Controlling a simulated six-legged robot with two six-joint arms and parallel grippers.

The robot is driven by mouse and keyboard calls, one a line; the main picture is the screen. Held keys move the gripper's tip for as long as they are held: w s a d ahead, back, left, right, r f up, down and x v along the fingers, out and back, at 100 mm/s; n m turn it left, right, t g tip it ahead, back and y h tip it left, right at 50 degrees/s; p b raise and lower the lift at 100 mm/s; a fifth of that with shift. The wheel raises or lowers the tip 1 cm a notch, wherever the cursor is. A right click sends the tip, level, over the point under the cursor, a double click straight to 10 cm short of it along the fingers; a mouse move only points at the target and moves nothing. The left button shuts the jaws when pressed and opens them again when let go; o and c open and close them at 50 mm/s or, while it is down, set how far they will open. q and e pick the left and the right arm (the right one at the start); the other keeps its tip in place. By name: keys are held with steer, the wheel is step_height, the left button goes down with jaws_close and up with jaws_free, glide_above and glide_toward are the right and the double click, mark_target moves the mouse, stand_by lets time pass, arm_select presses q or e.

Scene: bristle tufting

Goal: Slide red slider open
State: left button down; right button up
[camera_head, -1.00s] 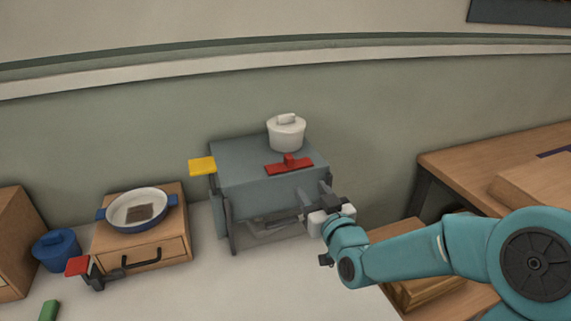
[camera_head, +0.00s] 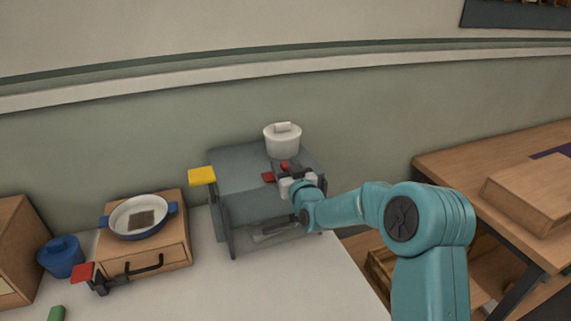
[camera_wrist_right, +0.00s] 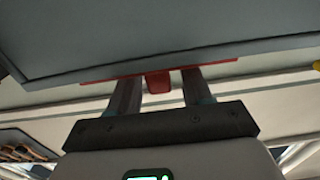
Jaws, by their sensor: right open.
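The red slider (camera_head: 269,177) lies on top of the grey box (camera_head: 234,168), with its raised knob (camera_head: 284,164) partly hidden by my gripper. My right gripper (camera_head: 283,170) is over the slider at the box's top. In the right wrist view the slider's red bar (camera_wrist_right: 105,80) runs along the grey box's edge. Its red knob (camera_wrist_right: 158,82) shows between the two open fingers of my right gripper (camera_wrist_right: 160,88). I cannot tell if the fingers touch the knob. My left gripper is not in view.
A white lidded pot (camera_head: 283,142) stands on the box, close behind the slider. A yellow square piece (camera_head: 201,175) sticks out at the box's left. A blue-rimmed pan (camera_head: 139,216) rests on a wooden drawer unit (camera_head: 173,259). A blue pot (camera_head: 61,257) is further left.

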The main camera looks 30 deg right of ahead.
mark_target(247, 183)
steer(key=shift+w+f, duration=0.15)
steer(key=shift+w, duration=0.05)
steer(key=shift+c, duration=0.3)
jaws_close()
steer(key=shift+a, duration=0.1)
steer(key=a+b, duration=0.3)
steer(key=shift+w+a+f, duration=0.2)
steer(key=shift+w+f, duration=0.05)
steer(key=shift+w, duration=0.15)
steer(key=a, duration=0.2)
steer(key=w+a+b, duration=0.1)
steer(key=a, duration=0.4)
steer(key=shift+w+r, duration=0.3)
steer(key=shift+a, duration=0.15)
